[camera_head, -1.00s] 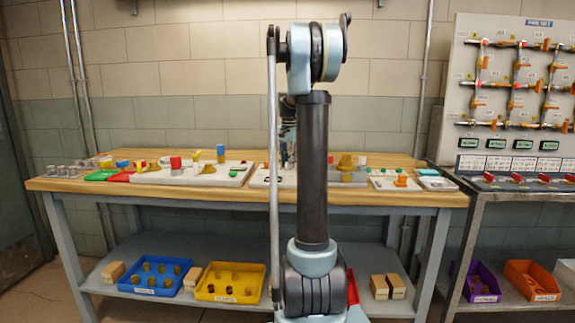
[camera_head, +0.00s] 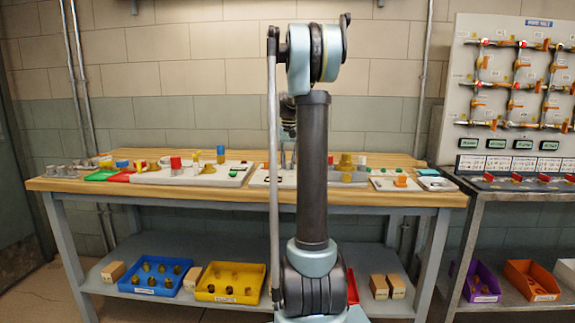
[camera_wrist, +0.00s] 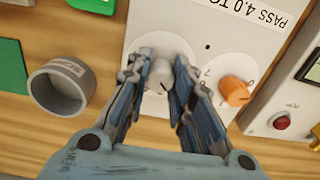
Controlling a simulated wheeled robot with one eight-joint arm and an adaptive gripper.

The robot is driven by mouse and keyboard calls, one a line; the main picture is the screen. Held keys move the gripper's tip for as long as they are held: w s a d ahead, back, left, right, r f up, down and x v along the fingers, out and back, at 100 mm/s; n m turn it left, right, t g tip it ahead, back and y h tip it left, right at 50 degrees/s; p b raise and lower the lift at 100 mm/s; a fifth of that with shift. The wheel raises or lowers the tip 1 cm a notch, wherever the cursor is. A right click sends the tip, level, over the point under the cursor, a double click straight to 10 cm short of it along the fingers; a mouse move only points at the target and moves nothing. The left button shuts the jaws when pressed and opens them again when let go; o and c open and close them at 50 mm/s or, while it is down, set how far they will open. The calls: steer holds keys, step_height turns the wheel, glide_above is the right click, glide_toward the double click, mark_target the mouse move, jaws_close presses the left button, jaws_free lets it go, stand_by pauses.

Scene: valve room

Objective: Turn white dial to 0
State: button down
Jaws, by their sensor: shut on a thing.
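The white dial (camera_wrist: 160,73) sits on a pale panel (camera_wrist: 208,20) in the wrist view. My gripper (camera_wrist: 160,80) is around it, with one blue-grey finger on each side, shut on the dial. The dial's scale is mostly hidden behind the fingers, so I cannot read its setting. In the head view my gripper (camera_head: 288,158) is at the workbench, partly hidden behind my arm; the white dial is not visible there.
An orange dial (camera_wrist: 235,90) is close to the right finger on the same panel. A grey ring-shaped cup (camera_wrist: 62,87) stands to the left. A box with a red button (camera_wrist: 281,121) is at the right. Several parts crowd the workbench (camera_head: 330,195).

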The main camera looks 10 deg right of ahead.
steer(key=n, duration=1.1)
steer(key=shift+n, duration=0.3)
stand_by(0.4)
steer(key=c, duration=1.4)
jaws_free()
steer(key=shift+w+f, duration=0.1)
steer(key=shift+o, duration=0.2)
step_height(320, 180, up, 12)
